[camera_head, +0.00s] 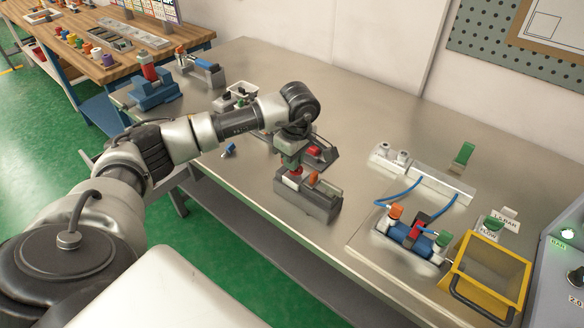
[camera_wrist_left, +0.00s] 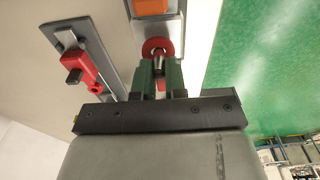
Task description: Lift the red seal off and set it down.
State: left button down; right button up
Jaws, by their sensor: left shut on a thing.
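My left gripper (camera_head: 293,166) points down over a dark grey block fixture (camera_head: 308,206) near the table's front edge. In the left wrist view its green fingertips (camera_wrist_left: 160,70) are shut at a red ring-shaped part (camera_wrist_left: 157,46), which looks like the red seal. A grey metal tip shows in the middle of the ring. In the head view a bit of red (camera_head: 296,173) shows just under the fingers, at the fixture's top. I cannot tell whether it still touches the fixture. An orange part (camera_head: 313,178) stands beside it on the same fixture. My right gripper is out of view.
To the right are a valve assembly with blue hoses (camera_head: 410,232) and a yellow bin (camera_head: 490,262).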

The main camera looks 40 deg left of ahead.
pick_arm(q)
notch_tip(320, 180, up, 6)
jog(key=p, duration=0.3)
dwell(1.1)
jog(key=shift+d+r, duration=0.1)
